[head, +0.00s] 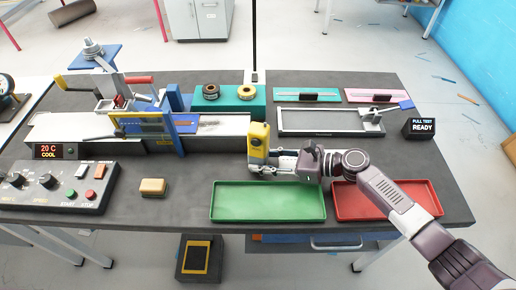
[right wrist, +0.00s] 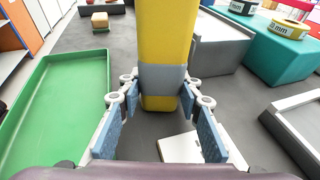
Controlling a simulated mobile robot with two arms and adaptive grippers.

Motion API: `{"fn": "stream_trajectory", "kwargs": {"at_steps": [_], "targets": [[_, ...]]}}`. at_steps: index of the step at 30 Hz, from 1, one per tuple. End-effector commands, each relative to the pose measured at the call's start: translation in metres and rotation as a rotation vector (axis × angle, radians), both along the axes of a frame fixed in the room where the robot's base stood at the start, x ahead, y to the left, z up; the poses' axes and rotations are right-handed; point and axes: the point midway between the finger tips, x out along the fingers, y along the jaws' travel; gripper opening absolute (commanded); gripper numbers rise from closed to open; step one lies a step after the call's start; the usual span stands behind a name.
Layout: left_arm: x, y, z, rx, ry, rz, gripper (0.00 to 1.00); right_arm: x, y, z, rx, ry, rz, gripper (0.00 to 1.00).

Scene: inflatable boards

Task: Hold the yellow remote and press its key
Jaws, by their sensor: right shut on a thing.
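The yellow remote (head: 258,143) with a grey band stands upright in my right gripper (head: 271,160), above the dark table behind the green tray. In the right wrist view, the remote (right wrist: 166,40) rises between the two blue-padded fingers, and the gripper (right wrist: 160,88) is shut on its lower part around the grey band. The remote's top is cut off in that view. Its key is too small to make out. My left gripper is not in view.
The green tray (head: 267,216) lies in front, with a red tray (head: 352,212) partly behind my right arm. A tan block (head: 152,187) and a control panel (head: 52,187) are on the left. A machine with a blue frame (head: 170,125) stands behind. A "READY" display (head: 421,127) is at right.

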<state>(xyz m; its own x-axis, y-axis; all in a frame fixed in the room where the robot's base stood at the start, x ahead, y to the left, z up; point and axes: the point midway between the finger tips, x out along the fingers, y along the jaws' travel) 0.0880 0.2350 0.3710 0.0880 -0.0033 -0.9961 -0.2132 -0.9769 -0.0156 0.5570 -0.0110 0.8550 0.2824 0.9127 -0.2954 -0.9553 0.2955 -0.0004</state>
Motion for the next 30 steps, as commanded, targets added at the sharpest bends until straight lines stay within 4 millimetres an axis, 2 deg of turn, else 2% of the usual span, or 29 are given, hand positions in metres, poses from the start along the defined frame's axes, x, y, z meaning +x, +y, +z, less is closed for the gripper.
{"fn": "stream_trajectory", "kwargs": {"at_steps": [1, 6, 30], "targets": [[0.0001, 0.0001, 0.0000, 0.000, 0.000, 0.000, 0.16, -0.0002, -0.0002, -0.0004, -0.001, 0.001, 0.000, 0.19], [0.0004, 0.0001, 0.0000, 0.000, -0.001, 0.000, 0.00, -0.0002, -0.0002, -0.0004, -0.001, 0.001, 0.000, 0.19], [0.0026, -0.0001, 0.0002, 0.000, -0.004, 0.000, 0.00, -0.0004, -0.0003, -0.0008, -0.001, 0.001, 0.000, 0.19]]}}
